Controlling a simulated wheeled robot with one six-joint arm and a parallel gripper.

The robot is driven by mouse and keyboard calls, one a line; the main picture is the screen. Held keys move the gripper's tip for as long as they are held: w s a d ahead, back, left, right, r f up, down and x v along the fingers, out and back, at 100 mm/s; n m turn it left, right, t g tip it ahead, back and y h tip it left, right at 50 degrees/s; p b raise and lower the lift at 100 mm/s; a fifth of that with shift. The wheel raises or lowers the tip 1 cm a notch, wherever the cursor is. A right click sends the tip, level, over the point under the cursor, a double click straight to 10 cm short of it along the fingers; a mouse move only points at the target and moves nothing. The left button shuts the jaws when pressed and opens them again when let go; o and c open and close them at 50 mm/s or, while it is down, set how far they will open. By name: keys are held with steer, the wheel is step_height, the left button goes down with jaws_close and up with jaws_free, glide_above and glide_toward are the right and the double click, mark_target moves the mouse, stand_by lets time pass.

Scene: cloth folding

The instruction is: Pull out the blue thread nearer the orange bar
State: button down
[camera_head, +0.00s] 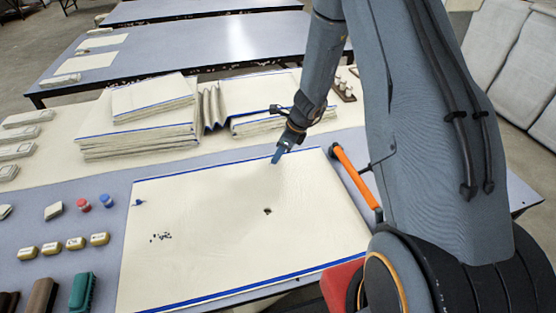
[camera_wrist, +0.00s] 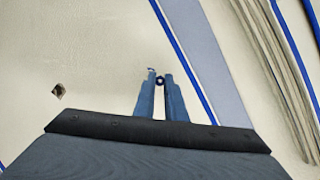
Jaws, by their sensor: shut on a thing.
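A cream cloth (camera_head: 220,220) with blue edges lies flat on the table. My gripper (camera_head: 276,159) points down at its far right part, left of the orange bar (camera_head: 356,180). In the wrist view my gripper (camera_wrist: 160,82) has its fingertips nearly together on a tiny dark bit, the blue thread (camera_wrist: 151,70), of which only a small curl shows. Its colour and full length are hard to tell. Another small blue thread tuft (camera_head: 139,203) lies near the cloth's left edge, far from my gripper.
A dark hole or spot (camera_head: 267,211) and a cluster of dark specks (camera_head: 160,237) mark the cloth. Folded cloth stacks (camera_head: 140,125) stand behind. Small blocks, a red spool (camera_head: 83,205) and a blue spool (camera_head: 106,201) stand at left. A red block (camera_head: 342,285) is at the front right.

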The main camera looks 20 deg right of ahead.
step_height(320, 180, up, 8)
steer(key=shift+f, duration=0.1)
step_height(320, 180, up, 5)
steer(key=p, duration=0.4)
steer(key=shift+s, duration=0.1)
stand_by(0.4)
